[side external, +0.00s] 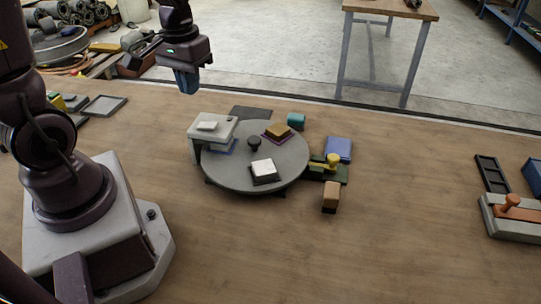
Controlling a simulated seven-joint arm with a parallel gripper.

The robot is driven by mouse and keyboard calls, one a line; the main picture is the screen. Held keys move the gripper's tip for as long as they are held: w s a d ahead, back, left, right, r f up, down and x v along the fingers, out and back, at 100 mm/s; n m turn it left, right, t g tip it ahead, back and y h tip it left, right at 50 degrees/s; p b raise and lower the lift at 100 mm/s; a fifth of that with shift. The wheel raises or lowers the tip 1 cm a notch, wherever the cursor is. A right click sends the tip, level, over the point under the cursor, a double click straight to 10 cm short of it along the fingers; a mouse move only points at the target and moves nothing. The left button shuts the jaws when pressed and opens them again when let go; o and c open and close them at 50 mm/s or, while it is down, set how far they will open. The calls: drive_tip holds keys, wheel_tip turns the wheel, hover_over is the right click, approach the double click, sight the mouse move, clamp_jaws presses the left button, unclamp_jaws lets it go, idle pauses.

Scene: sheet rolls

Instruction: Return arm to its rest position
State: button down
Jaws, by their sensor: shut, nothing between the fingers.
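My gripper (187,82) hangs in the air at the upper left, pointing down, with its blue fingers together and nothing between them. It is clear of the table and of the objects on it. Below it and to the right stands a round grey turntable (228,178) with a dark knob (254,144) at its middle. On the turntable are a white block on a dark base (263,169) and a tan block on a purple base (277,132). A light grey bridge-like stand (212,127) reaches over its left edge.
Right of the turntable are a green fixture with a yellow knob (331,160), a blue block (338,148) and a tan block (331,195). A teal roll (296,121) lies behind. The front table is clear.

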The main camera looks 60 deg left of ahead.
drive_tip(key=s+d+r+m+t, duration=0.5)
drive_tip(key=d+r+m, duration=0.1)
drive_tip(key=d+r, duration=0.5)
drive_tip(key=shift+s+d+r, duration=0.15)
drive_tip(key=shift+d+r, duration=0.05)
drive_tip(key=shift+r, duration=0.15)
